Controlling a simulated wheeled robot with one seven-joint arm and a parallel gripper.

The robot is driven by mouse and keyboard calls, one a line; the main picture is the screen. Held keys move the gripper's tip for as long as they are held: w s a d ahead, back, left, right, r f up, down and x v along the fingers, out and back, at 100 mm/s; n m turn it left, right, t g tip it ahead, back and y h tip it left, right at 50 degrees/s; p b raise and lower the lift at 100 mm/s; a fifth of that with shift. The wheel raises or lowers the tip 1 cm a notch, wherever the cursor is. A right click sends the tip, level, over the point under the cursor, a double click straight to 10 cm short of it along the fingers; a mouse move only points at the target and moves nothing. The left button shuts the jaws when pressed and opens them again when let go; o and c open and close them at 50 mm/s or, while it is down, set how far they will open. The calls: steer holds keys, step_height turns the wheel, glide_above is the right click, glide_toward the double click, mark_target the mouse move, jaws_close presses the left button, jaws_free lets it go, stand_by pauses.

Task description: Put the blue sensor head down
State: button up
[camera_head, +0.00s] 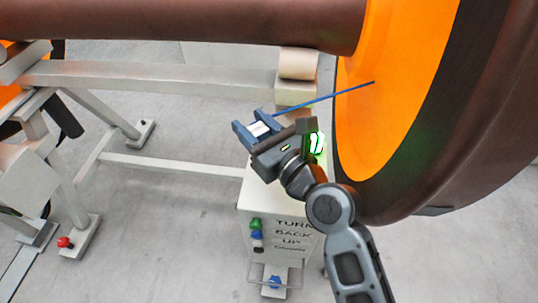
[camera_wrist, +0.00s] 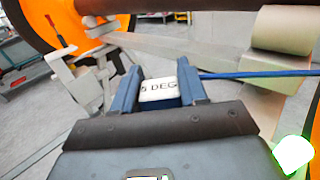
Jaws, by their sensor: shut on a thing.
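The head is held up over the pale cabinet (camera_head: 262,200). A thin blue rod (camera_head: 325,98) runs from beside the head to the right, its far end in front of the orange wheel face (camera_head: 400,75). I cannot tell whether the rod touches the wheel or joins the head.
A brown axle (camera_head: 180,20) crosses above, over a pale beam (camera_head: 160,80). The dark-rimmed wheel stands close on the right. The cabinet front carries coloured buttons (camera_head: 256,224) and lettering, with a small low bracket (camera_head: 290,275) below.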

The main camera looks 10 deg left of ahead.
mark_target(267, 135)
steer(key=shift+d+f, duration=0.1)
steer(key=shift+d, duration=0.95)
steer(key=shift+d+f+b, duration=0.15)
steer(key=shift+f+b, duration=0.35)
steer(key=shift+f, duration=0.3)
step_height(267, 135, down, 5)
steer(key=shift+b, duration=1.15)
steer(key=shift+d+f, duration=0.1)
steer(key=shift+d, duration=0.1)
steer(key=shift+f, duration=0.1)
steer(key=o, duration=1.1)
